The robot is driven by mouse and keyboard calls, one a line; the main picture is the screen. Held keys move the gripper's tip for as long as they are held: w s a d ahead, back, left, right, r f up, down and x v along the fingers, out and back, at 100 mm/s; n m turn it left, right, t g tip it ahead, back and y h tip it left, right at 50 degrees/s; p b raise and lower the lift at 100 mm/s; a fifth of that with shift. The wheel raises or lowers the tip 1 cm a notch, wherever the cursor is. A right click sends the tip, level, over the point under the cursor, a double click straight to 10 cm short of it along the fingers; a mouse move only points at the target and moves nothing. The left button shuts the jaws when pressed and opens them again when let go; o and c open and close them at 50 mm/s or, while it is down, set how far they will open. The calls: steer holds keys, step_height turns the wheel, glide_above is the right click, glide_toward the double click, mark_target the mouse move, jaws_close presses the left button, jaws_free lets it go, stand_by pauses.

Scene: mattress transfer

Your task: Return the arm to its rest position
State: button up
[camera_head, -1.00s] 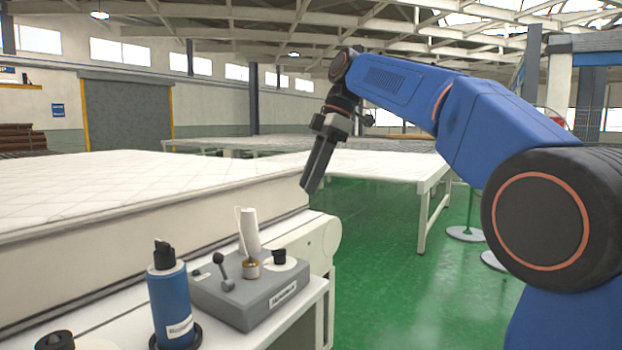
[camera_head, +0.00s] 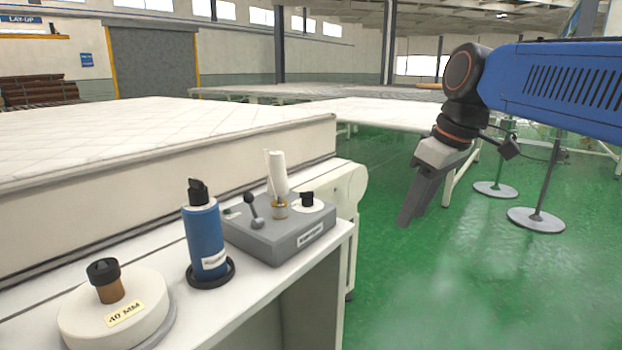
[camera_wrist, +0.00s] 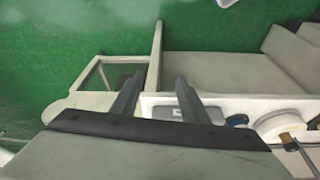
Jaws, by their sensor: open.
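My gripper (camera_head: 418,200) hangs from my blue arm at the right in the head view, pointing down and slightly left over the green floor. It is apart from the bench and the mattress. In the wrist view the two dark fingers of my gripper (camera_wrist: 158,92) stand spread, with nothing between them but background. The white quilted mattress (camera_head: 150,140) lies at the left in the head view, away from my gripper.
A white bench holds a grey control box (camera_head: 280,235) with a lever, a blue bottle (camera_head: 205,238) and a round white base labelled 40 MM (camera_head: 120,312). White tables (camera_head: 390,112) stand behind. Posts on round bases (camera_head: 537,219) stand right. Green floor (camera_head: 440,300) is clear in front.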

steer(key=s+d+f+m+t+h, duration=0.1)
steer(key=s+d+f+m, duration=0.3)
steer(key=s+f, duration=0.4)
steer(key=s+d+f+m+t+h, duration=0.1)
steer(key=s+d+f+m, duration=0.3)
steer(key=s+f, duration=0.4)
step_height(320, 180, down, 6)
steer(key=shift+s+d+f+m+h, duration=0.1)
steer(key=shift+s+d+m+h, duration=0.15)
steer(key=shift+d, duration=0.3)
